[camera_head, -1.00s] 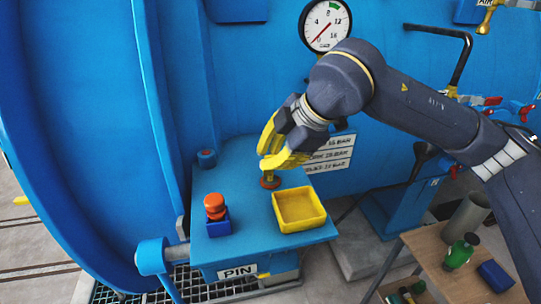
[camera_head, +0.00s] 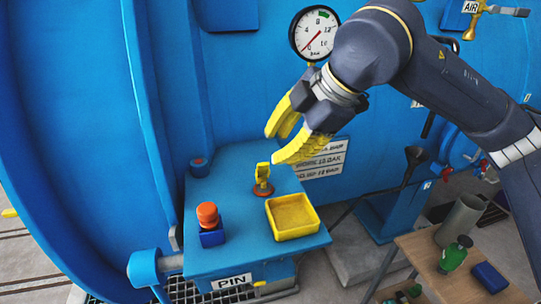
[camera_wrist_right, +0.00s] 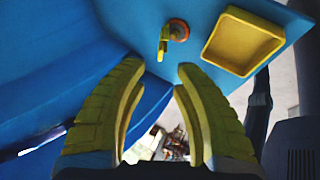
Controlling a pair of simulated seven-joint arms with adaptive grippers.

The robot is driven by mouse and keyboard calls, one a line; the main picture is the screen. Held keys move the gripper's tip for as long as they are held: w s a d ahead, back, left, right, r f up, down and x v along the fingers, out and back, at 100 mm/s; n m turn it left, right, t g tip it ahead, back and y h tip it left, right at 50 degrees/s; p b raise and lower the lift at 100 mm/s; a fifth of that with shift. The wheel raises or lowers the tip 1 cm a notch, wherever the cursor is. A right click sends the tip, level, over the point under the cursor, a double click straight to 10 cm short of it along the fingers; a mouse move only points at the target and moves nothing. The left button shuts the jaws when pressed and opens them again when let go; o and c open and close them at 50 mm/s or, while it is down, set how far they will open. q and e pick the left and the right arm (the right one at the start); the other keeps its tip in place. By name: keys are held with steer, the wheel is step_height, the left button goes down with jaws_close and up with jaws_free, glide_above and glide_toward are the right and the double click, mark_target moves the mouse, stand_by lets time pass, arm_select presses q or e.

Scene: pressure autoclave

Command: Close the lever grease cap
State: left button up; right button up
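The lever grease cap (camera_head: 263,177) is a small yellow lever piece on a reddish-orange round base, standing on the blue shelf (camera_head: 240,249). In the head view its yellow lever stands up from the base. It also shows in the right wrist view (camera_wrist_right: 164,40), beyond the fingertips, with the red base (camera_wrist_right: 179,30) beside the lever. My right gripper (camera_head: 276,148) has yellow fingers, is open and empty, and hangs above and behind the cap, apart from it. Its spread fingers also show in the right wrist view (camera_wrist_right: 160,68). My left gripper is not in view.
A yellow tray (camera_head: 292,217) sits right of the cap. A pressure gauge (camera_head: 315,33) is on the blue wall. A side table (camera_head: 425,257) holds a green bottle.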

steer(key=shift+v, duration=2.2)
